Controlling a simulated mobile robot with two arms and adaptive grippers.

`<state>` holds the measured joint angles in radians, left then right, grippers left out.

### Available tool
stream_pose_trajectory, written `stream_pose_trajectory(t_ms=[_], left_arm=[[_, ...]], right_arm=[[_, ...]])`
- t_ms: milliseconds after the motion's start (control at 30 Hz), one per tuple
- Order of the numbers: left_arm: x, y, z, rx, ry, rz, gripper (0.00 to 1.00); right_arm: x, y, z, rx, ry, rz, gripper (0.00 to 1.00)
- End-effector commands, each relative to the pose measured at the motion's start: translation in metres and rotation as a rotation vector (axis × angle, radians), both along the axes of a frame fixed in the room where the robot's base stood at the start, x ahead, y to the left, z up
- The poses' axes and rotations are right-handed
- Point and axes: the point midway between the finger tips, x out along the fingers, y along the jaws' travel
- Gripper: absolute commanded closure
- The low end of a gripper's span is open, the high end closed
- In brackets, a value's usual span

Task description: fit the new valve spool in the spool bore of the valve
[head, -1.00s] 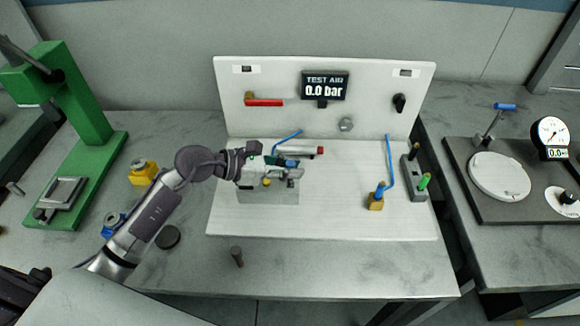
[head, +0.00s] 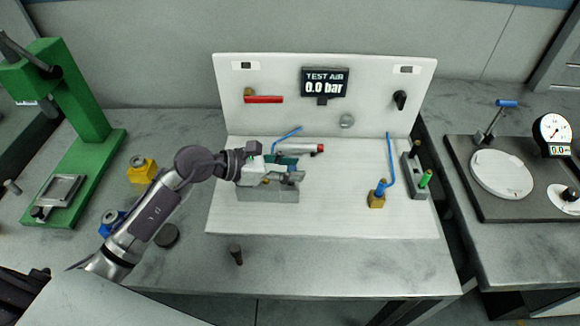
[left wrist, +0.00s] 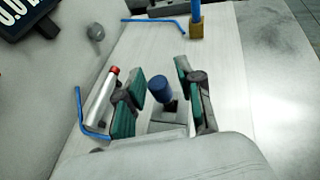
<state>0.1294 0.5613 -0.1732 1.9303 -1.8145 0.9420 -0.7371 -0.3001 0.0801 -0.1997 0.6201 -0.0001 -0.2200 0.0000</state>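My left gripper (head: 284,166) reaches in from the left over the grey valve block (head: 268,195). In the left wrist view its two teal-padded fingers (left wrist: 162,92) stand apart. A blue cylindrical piece (left wrist: 160,88) stands between them, with a visible gap on each side, above the grey block (left wrist: 168,117). I cannot tell whether this blue piece is a spool, or how deep it sits; the spool bore is hidden in the head view. A green-topped piece (head: 425,179) and a dark-topped piece (head: 415,149) stand in a grey rack (head: 413,190) at the right. My right gripper is not in view.
A silver cylinder with a red end (head: 300,149) lies behind the gripper. The white back panel (head: 330,118) rises behind. A dark peg (head: 236,254) stands in front.

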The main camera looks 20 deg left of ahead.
Motion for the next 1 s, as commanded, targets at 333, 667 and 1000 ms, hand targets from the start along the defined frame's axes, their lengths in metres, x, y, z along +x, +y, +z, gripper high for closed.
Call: stream_pose_trajectory(t_ms=[333,667,1000], left_arm=[[-0.002,0.000,-0.003,0.002,0.008,-0.001,0.51],[-0.027,0.038,0.016,0.007,0.006,0.000,0.51],[-0.059,0.083,0.041,0.001,0.003,0.001,0.51]], right_arm=[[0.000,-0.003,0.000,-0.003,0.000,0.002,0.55],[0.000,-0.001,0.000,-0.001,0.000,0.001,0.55],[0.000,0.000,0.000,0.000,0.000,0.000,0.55]])
